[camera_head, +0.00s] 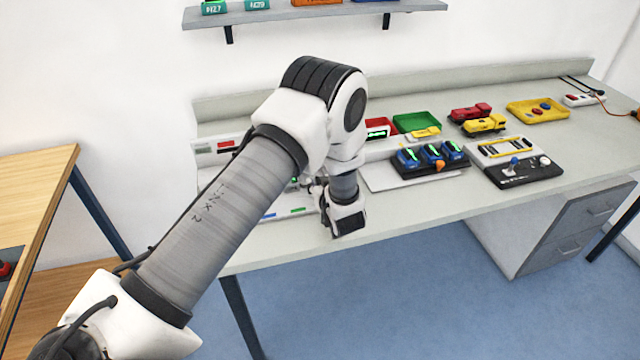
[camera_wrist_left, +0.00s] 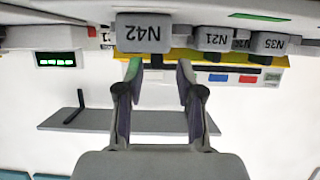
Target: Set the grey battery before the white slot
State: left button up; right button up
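My left gripper (camera_head: 316,188) is over the left part of the bench, partly hidden behind its own wrist. In the left wrist view, which is upside down, its two fingers (camera_wrist_left: 160,70) are apart with nothing seen between them. A grey block marked N42 (camera_wrist_left: 143,33) is straight ahead, just beyond the fingertips. More grey blocks, marked N21 (camera_wrist_left: 214,39) and N35 (camera_wrist_left: 270,44), stand beside it. I cannot tell which is the named battery. The white slot cannot be made out; a green strip (camera_head: 298,210) and a blue strip (camera_head: 268,215) show at the bench front. My right gripper is not in view.
Right of my arm are a dark rack with blue units (camera_head: 430,155), a green tray (camera_head: 417,121), toy trucks (camera_head: 484,123) and a yellow tray (camera_head: 538,111). A wall shelf (camera_head: 320,13) hangs above. The bench's front edge is close to my wrist.

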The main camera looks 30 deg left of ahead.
pick_arm(q)
jog(key=shift+d, duration=0.1)
jog(key=shift+s+d, duration=0.1)
jog(key=shift+d, duration=0.15)
jog(key=b+v, duration=0.2)
jog(key=v, duration=0.9)
jog(key=shift+r, duration=0.2)
